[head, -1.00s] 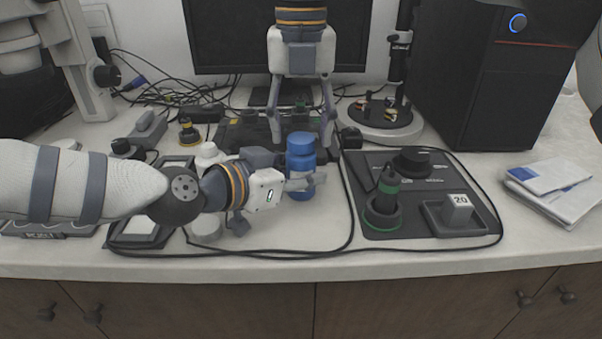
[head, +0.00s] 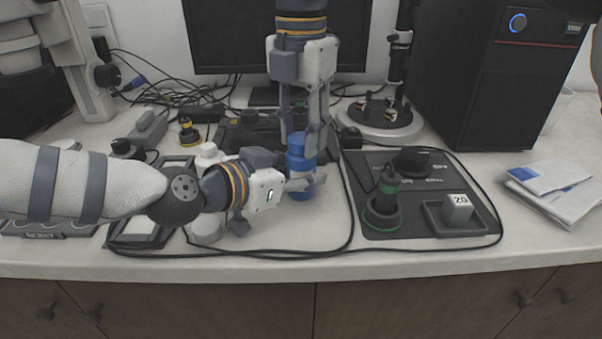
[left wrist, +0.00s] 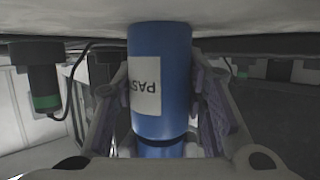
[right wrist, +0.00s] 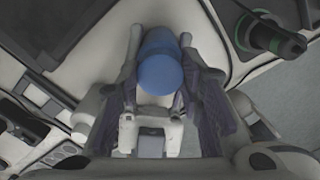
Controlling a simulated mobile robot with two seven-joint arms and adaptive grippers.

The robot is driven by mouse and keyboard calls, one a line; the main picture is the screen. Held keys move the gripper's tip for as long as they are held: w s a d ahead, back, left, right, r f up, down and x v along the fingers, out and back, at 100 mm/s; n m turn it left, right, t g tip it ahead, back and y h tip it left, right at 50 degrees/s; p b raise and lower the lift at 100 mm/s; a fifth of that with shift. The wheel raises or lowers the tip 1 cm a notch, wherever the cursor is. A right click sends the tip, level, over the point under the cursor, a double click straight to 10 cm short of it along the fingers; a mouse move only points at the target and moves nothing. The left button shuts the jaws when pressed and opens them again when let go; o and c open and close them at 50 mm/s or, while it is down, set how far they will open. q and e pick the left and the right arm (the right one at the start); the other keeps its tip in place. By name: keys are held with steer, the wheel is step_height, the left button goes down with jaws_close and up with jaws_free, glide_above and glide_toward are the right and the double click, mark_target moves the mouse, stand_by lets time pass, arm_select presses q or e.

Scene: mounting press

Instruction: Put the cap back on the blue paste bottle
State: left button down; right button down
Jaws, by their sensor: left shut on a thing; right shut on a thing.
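The blue paste bottle (head: 301,168) stands upright on the bench. Its white label marked "PAS" shows in the left wrist view, where the bottle (left wrist: 170,60) appears upside down. The blue cap (head: 297,146) sits on top of the bottle; its round top (right wrist: 160,72) fills the middle of the right wrist view. I cannot tell how tightly it is seated. My left gripper (head: 304,182) reaches in from the left and is shut on the bottle's body. My right gripper (head: 303,140) points down from above and is shut on the cap, its fingers hiding part of it.
A dark control panel (head: 420,215) with a knob, a green-ringed tool (head: 383,196) and a block marked "20" (head: 457,208) lies to the right. White containers (head: 205,228) stand left of the bottle. A black cable loops around the front. Papers (head: 562,190) lie far right.

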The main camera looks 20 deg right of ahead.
steer(key=m, duration=0.4)
steer(key=shift+m, duration=0.4)
steer(key=m, duration=0.8)
steer(key=shift+m, duration=0.4)
steer(key=m, duration=1.6)
steer(key=shift+m, duration=0.3)
steer(key=m, duration=0.4)
steer(key=shift+f+m, duration=0.1)
steer(key=shift+m, duration=0.2)
steer(key=c, duration=1.1)
jaws_free()
